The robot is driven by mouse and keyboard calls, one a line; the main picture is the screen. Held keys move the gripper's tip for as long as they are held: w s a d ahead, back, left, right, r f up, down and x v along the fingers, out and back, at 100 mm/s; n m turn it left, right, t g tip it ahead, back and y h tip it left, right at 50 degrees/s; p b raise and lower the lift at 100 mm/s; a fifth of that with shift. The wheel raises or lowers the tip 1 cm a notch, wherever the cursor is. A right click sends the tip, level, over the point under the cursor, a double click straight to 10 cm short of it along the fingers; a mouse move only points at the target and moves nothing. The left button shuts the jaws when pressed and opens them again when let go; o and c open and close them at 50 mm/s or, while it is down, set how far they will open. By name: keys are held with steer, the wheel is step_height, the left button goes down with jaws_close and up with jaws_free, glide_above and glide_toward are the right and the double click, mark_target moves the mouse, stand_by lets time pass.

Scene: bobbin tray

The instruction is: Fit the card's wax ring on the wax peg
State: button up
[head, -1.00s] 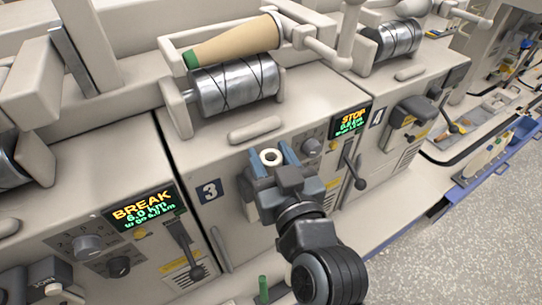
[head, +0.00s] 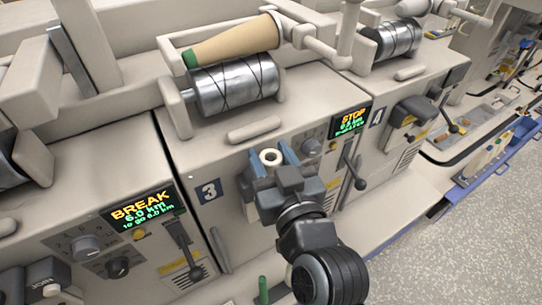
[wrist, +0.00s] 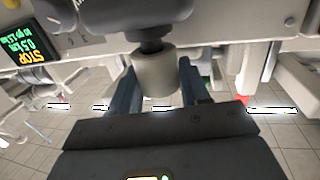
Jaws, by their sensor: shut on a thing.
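My gripper (head: 271,163) is shut on a pale wax ring (head: 270,157) in front of the station marked 3. In the wrist view the ring (wrist: 155,73) sits between the two blue-grey fingers, its outer wall showing. A short dark peg (wrist: 151,46) joins a dark grey holder (wrist: 130,15) and meets the ring's edge in the picture. I cannot tell how far the peg is inside the ring. In the head view my gripper hides much of this holder (head: 244,190). I cannot make out a card.
A tan cone (head: 235,41) lies along a metal drum (head: 235,85) above station 3. A BREAK display (head: 143,207) is at left and a STOP display (head: 350,118) at right. A black lever (head: 353,170) stands right of my gripper. A green post (head: 263,290) is below.

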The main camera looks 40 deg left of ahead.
steer(key=shift+f+b, duration=0.55)
steer(key=shift+f, duration=0.05)
steer(key=o, duration=0.7)
steer(key=shift+o, duration=0.2)
steer(key=b+v, duration=0.1)
steer(key=v, duration=1)
stand_by(0.6)
steer(key=s+d+f+m+t+h, duration=0.2)
steer(key=d+f+h, duration=0.1)
steer(key=d, duration=0.5)
steer(key=s+d+f+m+t+h, duration=0.1)
steer(key=s+d+f+m+h, duration=0.15)
steer(key=d, duration=0.45)
steer(key=s+d+f+m+t+h, duration=0.2)
steer(key=d+f+h, duration=0.1)
steer(key=d, duration=0.5)
steer(key=s+d+r+m+h, duration=0.1)
steer(key=s+d+m+h, duration=0.1)
steer(key=s+d, duration=0.3)
steer(key=s+d+r+m+h, duration=0.2)
steer(key=s+d+h, duration=0.2)
steer(key=s, duration=0.6)
steer(key=shift+s+d+r+m, duration=0.25)
steer(key=shift+s+d+m, duration=0.1)
steer(key=shift+d, duration=0.65)
